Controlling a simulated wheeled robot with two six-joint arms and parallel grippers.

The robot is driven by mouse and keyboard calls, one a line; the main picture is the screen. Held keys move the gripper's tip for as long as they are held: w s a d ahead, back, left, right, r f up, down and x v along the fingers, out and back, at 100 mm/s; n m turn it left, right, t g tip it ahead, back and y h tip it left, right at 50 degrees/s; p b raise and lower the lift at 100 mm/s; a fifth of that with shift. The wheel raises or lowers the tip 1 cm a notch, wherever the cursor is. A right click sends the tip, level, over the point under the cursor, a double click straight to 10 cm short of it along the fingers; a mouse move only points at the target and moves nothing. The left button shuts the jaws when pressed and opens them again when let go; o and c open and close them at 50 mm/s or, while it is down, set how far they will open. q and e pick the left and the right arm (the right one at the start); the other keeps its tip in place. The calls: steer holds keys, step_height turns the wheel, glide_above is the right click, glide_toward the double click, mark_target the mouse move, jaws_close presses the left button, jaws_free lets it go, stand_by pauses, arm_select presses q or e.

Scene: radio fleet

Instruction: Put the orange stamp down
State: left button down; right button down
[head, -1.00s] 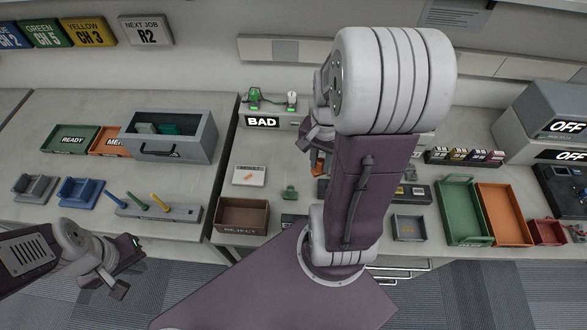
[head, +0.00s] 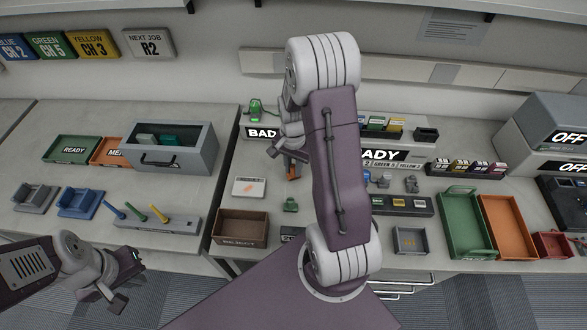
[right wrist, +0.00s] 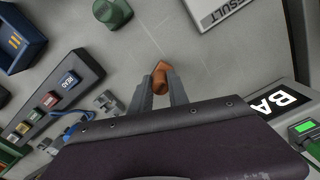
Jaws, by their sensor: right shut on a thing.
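The orange stamp (right wrist: 161,78) is between the fingertips of my right gripper (right wrist: 158,88), which is shut on it. In the head view the orange stamp (head: 293,173) shows as a small orange piece below my right gripper (head: 288,155), over the middle worktop. The wrist view shows bare grey surface beyond its tip; I cannot tell whether it touches. A green stamp (head: 291,205) stands nearer the front edge. A white result card (head: 249,187) with an orange mark lies to the left. My left gripper (head: 125,285) is empty, its fingers apart, in front of the left table.
A BAD sign (head: 262,133) stands behind my right gripper. A brown reject box (head: 241,226) is at the front left of the middle worktop. A dark rack (head: 402,204) and small grey tray (head: 410,240) lie right of my right arm. Bare worktop surrounds the card and green stamp.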

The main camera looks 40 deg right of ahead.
steer(key=shift+f, duration=0.45)
steer(key=shift+f, duration=0.15)
steer(key=c, duration=1.3)
jaws_free()
steer(key=shift+o, duration=0.2)
